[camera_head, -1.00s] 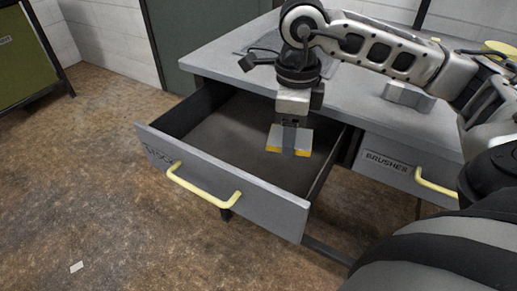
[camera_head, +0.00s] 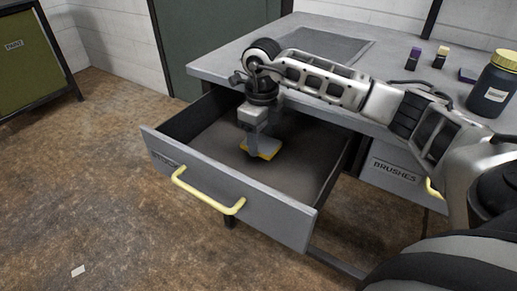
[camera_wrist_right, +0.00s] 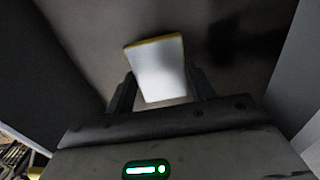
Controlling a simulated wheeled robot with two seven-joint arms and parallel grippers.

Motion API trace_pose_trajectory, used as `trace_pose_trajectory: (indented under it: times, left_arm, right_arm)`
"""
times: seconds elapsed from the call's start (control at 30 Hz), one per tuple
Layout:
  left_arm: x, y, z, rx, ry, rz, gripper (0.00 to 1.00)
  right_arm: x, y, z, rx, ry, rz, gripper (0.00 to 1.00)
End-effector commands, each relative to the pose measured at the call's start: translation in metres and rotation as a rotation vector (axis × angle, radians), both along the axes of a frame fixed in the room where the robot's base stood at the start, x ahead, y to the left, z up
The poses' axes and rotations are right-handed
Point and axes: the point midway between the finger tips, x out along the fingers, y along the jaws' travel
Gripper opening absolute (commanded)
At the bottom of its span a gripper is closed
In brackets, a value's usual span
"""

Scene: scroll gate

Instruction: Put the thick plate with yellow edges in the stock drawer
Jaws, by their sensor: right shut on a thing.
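The thick plate (camera_head: 264,147), grey with yellow edges, is in my right gripper (camera_head: 258,150) inside the open stock drawer (camera_head: 225,192). My right gripper is shut on it, pointing down, low between the drawer walls. Whether the plate touches the drawer floor, I cannot tell. In the right wrist view the plate (camera_wrist_right: 158,70) shows a pale face between the two dark fingers (camera_wrist_right: 158,92), with the drawer floor beyond it. My left gripper is not in view.
The desk top (camera_head: 225,62) lies behind the drawer, with a dark mat (camera_head: 318,46), small purple blocks (camera_head: 413,59) and a dark jar (camera_head: 493,85) on it. The closed brushes drawer (camera_head: 398,178) is to the right. Drawer floor around the gripper is bare.

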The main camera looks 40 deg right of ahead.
Motion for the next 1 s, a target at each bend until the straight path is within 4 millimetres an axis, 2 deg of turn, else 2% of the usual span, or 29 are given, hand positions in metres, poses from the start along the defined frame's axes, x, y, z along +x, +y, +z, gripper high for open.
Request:
trace_pose_trajectory:
  times: [0.27, 0.47, 0.87, 0.9, 0.97, 1.0]
  left_arm:
    - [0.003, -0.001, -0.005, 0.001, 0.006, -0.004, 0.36]
    - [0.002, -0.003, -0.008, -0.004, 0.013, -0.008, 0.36]
    - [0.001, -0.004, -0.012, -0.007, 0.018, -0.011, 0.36]
    - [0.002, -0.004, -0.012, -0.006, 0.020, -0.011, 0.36]
    - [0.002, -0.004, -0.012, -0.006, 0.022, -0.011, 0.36]
    - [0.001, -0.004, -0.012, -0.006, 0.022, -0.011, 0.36]
  right_arm:
    - [0.014, 0.002, -0.015, 0.001, -0.003, 0.001, 0.11]
    - [0.012, 0.001, -0.041, 0.001, -0.003, 0.001, 0.11]
    - [0.012, 0.001, -0.046, 0.001, -0.004, 0.001, 0.11]
    - [0.011, 0.001, -0.047, -0.001, -0.001, 0.001, 0.63]
    - [0.011, 0.001, -0.047, -0.001, -0.001, 0.001, 0.76]
    - [0.011, 0.001, -0.047, -0.001, -0.001, 0.001, 0.76]
